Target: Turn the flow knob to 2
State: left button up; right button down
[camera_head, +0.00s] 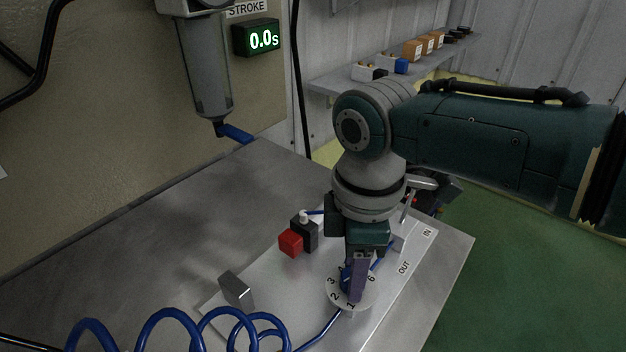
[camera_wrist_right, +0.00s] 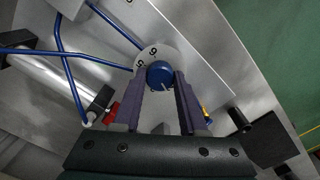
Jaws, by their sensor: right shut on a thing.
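The flow knob is a blue knob (camera_wrist_right: 160,75) on a round white dial plate (camera_wrist_right: 152,52). My right gripper (camera_head: 355,285) reaches down over the dial. In the wrist view its two purple fingers stand on either side of the blue knob and are shut on it. A pale line on the knob's face points toward the gripper's palm. The digit it points at is hidden. My left gripper is not in view.
The dial sits on a pale panel marked IN and OUT on a metal table (camera_head: 120,245). A red block (camera_head: 291,243), a grey block (camera_head: 237,290) and a coiled blue hose (camera_head: 160,325) are nearby. A shelf (camera_head: 340,82) holds small boxes.

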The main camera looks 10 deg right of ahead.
dwell(0.4)
jog(key=shift+c, duration=2.2)
grip_release()
jog(key=shift+r, duration=0.1)
notch_tip(320, 180, up, 8)
jog(key=p, duration=0.2)
jog(key=shift+r+p, duration=0.2)
jog(key=shift+p, duration=0.2)
jog(key=shift+r, duration=0.65)
jog(key=shift+s, duration=0.1)
